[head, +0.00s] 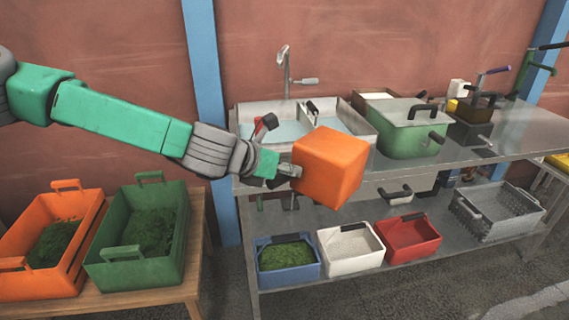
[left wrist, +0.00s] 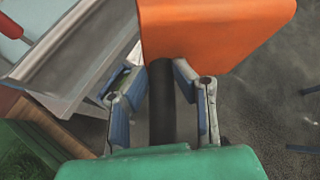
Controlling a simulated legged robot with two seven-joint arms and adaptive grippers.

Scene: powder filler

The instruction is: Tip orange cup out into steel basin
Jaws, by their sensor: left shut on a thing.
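The orange cup (head: 330,167) is a large, boxy orange block in the head view, held in the air in front of the bench edge. My left gripper (head: 286,174) is at its left side, shut on its dark handle. In the left wrist view the fingers (left wrist: 162,92) stand either side of that dark handle, and the orange cup (left wrist: 212,30) fills the top. The cup's opening and contents cannot be seen. A steel basin (head: 358,123) with bluish inside is set in the bench behind the cup, which hides part of its front. My right gripper is not in view.
A tap (head: 286,72) rises behind the basin, and a green tub (head: 410,138) stands right of it. Blue (head: 288,274), white (head: 350,262) and red (head: 412,255) bins sit on the lower shelf. Orange and green crates with green matter stand on a wooden table at left.

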